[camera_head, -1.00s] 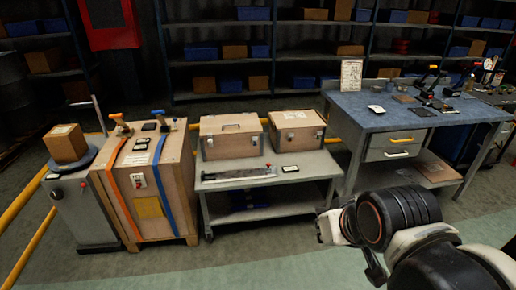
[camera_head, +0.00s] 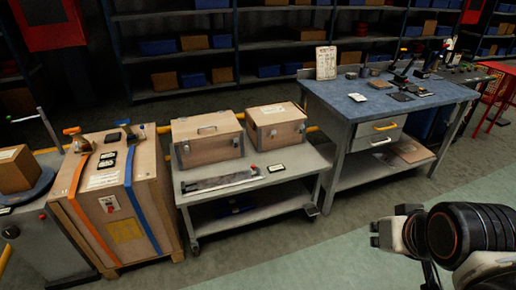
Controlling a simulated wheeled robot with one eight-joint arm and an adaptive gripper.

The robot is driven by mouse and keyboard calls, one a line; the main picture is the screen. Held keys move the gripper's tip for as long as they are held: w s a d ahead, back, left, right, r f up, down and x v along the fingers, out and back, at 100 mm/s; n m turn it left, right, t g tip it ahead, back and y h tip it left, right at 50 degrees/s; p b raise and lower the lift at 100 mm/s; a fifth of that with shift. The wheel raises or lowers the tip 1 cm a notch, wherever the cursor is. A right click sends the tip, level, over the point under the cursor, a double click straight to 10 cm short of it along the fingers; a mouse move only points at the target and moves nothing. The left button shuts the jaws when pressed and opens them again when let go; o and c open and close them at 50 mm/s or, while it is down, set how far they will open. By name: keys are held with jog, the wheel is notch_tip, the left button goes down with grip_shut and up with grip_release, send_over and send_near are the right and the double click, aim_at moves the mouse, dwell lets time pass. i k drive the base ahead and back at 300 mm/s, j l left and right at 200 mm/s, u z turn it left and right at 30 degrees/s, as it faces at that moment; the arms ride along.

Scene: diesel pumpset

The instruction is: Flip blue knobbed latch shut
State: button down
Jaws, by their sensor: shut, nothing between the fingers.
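A wooden crate (camera_head: 141,172) stands at the left, with an orange strap and a blue strap (camera_head: 142,207) over it. At the top of the blue strap is a small blue-ended latch or buckle (camera_head: 122,123), raised above the crate lid. It is too small to tell its exact position. A similar orange-ended one (camera_head: 72,131) sits on the orange strap. My gripper (camera_head: 378,234) is at the lower right, shut and empty, pointing left. It is well apart from the crate, over open floor in the picture.
A grey cart (camera_head: 300,176) with two wooden cases (camera_head: 206,150) stands right of the crate. A blue-topped workbench (camera_head: 345,105) with tools is further right. A grey cabinet (camera_head: 45,240) with a box is at far left. The green floor in front is clear.

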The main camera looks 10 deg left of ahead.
aim_at(235, 140)
jog(key=j+z, duration=0.35)
jog(key=j, duration=1.65)
